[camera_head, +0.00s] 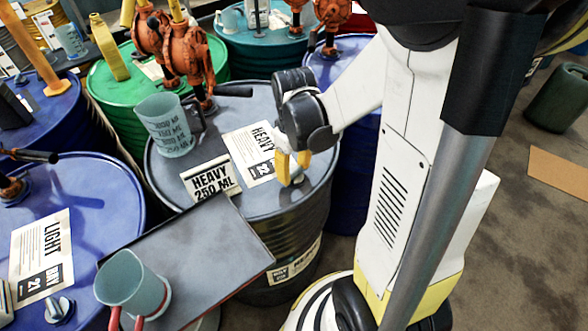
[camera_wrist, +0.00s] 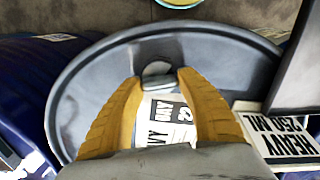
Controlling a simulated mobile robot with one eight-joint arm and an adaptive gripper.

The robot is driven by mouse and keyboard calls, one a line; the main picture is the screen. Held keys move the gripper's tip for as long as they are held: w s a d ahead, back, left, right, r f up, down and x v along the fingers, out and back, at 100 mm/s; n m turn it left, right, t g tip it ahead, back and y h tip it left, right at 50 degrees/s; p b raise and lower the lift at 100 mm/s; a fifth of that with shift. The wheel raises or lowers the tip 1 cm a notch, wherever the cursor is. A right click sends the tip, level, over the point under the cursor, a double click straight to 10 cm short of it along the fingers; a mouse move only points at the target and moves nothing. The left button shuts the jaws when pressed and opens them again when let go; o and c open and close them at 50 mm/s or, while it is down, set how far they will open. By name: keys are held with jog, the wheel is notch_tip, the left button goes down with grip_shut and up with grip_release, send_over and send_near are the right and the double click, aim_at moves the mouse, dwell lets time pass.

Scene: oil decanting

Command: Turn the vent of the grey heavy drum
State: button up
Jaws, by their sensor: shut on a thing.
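The grey heavy drum (camera_head: 265,204) stands in the middle of the head view, with a paper label reading HEAVY (camera_head: 250,153) on its lid. My gripper (camera_head: 293,168) reaches down over the lid's right side, its yellow fingers pointing at the small vent (camera_head: 297,182), which they partly hide. In the wrist view the vent (camera_wrist: 157,69) is a grey cap near the drum's rim (camera_wrist: 75,75). The fingertips of my gripper (camera_wrist: 160,76) close on it from both sides.
A jug (camera_head: 165,127) and a HEAVY 250 ML sign (camera_head: 211,182) stand on the same lid. Another jug (camera_head: 132,283) sits on a grey platform (camera_head: 205,250) in front. Blue (camera_head: 100,185), green (camera_head: 110,85) and teal drums crowd around. Orange pumps (camera_head: 190,60) rise behind.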

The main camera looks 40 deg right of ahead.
aim_at(294, 170)
jog(key=o, duration=1.2)
jog(key=shift+c, duration=0.2)
jog(key=shift+r, duration=0.1)
notch_tip(294, 170, up, 12)
jog(key=s+a+r+m+t, duration=0.1)
jog(key=s+a+t, duration=0.1)
jog(key=a, duration=0.3)
jog(key=s+a+r+m+t, duration=0.1)
jog(key=a+t, duration=0.4)
jog(key=a, duration=0.1)
jog(key=shift+s+a+r, duration=0.25)
jog(key=shift+s+r, duration=0.1)
jog(key=shift+s, duration=0.05)
